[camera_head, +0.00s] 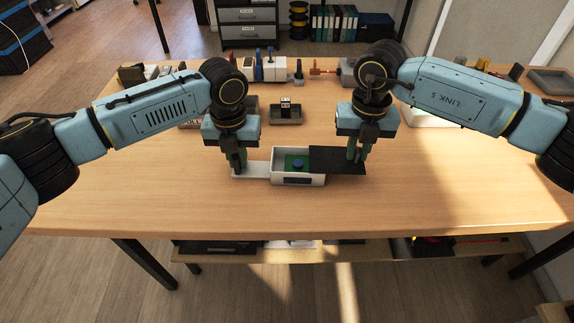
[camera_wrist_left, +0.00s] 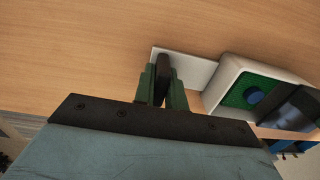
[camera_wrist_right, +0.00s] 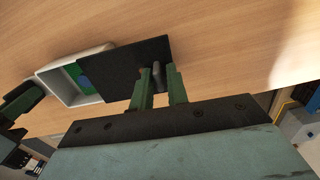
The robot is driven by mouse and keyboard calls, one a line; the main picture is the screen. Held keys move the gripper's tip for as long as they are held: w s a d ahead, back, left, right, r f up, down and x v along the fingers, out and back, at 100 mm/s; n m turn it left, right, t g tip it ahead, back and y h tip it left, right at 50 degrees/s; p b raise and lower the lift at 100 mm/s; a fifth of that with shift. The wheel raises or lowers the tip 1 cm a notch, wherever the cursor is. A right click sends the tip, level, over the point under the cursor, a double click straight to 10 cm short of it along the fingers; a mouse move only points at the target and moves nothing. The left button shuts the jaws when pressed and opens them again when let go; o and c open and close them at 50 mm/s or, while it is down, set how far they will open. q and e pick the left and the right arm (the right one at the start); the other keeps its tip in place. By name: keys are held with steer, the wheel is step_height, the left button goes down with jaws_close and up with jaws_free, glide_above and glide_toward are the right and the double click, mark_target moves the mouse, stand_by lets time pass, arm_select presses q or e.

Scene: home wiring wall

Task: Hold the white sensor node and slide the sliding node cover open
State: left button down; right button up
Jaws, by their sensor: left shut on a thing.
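The white sensor node (camera_head: 319,180) lies on the table as an open-topped tray with a green board (camera_head: 290,160) and a blue round part (camera_head: 298,164) inside. A flat white flange (camera_wrist_left: 196,68) extends from its left side. My left gripper (camera_head: 240,166) is shut on a dark upright tab (camera_wrist_left: 163,72) on that flange. The black sliding cover (camera_head: 334,158) sits over only the right part of the tray and sticks out beyond its right end. My right gripper (camera_wrist_right: 160,85) has its fingers either side of a grey upright tab (camera_wrist_right: 158,74) on the cover; whether they grip it is unclear.
A small grey holder (camera_head: 286,116) stands behind the node. Several tools and parts line the table's back edge, including a bottle-like white item (camera_head: 274,68). A grey tray (camera_head: 552,80) is at the back right. The table's front (camera_head: 300,212) is clear.

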steer(key=o, duration=0.3)
steer(key=shift+r, duration=0.1)
arm_select(q)
steer(key=c, duration=1.4)
jaws_free()
arm_select(e)
step_height(320, 180, up, 12)
arm_select(q)
steer(key=shift+o, duration=0.2)
